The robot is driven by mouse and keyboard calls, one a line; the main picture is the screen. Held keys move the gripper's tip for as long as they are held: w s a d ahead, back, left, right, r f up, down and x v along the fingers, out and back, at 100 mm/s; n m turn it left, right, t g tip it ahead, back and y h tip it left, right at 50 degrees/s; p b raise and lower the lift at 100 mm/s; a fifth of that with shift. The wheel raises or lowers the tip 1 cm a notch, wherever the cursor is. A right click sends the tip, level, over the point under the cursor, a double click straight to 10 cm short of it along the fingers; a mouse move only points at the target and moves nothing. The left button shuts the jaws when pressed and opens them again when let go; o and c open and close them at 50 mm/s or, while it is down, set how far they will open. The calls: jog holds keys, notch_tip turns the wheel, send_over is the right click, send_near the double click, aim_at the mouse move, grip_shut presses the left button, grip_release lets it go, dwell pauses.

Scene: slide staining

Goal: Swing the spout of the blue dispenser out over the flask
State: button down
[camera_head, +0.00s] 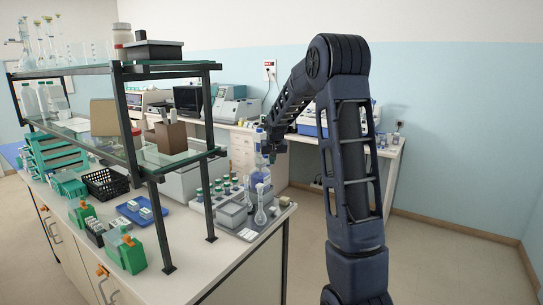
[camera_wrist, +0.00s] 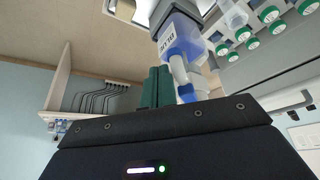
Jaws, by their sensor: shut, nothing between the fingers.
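The blue dispenser (camera_head: 258,181) stands upright near the right end of the bench, with its pale pump head rising above the bottle. In the wrist view its blue, labelled body (camera_wrist: 183,42) shows at top centre, with a white and blue head part nearer the camera. A clear long-necked flask (camera_head: 260,215) stands in front of it on the bench. My gripper (camera_head: 277,146) is just right of the dispenser's head. In the wrist view its green fingers (camera_wrist: 157,88) are together and empty, beside the head. I cannot tell whether they touch it. The spout's direction is unclear.
Several green-capped vials (camera_head: 222,188) stand left of the dispenser, and a grey box (camera_head: 232,214) sits left of the flask. A glass shelf with dark posts (camera_head: 202,150) rises further left. The floor right of the bench is free.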

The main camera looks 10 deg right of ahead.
jog(key=shift+s+a, duration=0.3)
jog(key=shift+a, duration=0.65)
jog(key=shift+s+a, duration=0.15)
jog(key=shift+a, duration=0.95)
jog(key=shift+a, duration=1)
